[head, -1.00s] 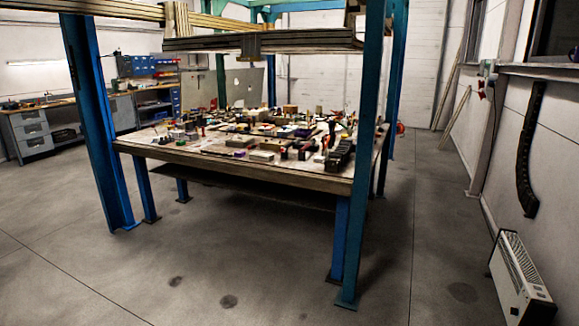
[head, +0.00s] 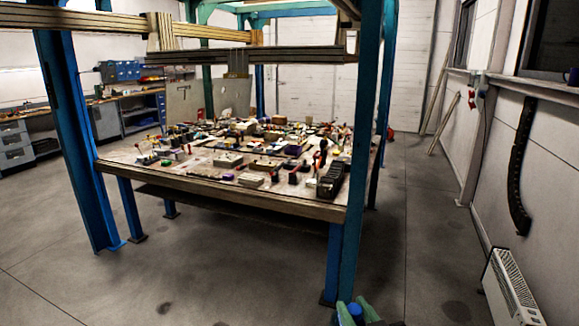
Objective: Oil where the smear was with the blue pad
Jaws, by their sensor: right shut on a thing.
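My right gripper (head: 357,316) shows at the bottom edge of the head view, just in front of the near blue-green post. Its green fingers are shut on a small blue thing (head: 355,309), which looks like the blue pad; the lower part is cut off by the frame. My left gripper is not in view. A workbench (head: 225,193) under the gantry carries many small parts and tools. I cannot make out a smear or an oiled spot on it from here.
Blue and green gantry posts (head: 345,260) stand at the bench corners, with beams (head: 250,56) above. A white heater (head: 512,288) stands by the right wall. A side bench (head: 15,145) is at the far left. The floor in front and to the right is open, with dark stains.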

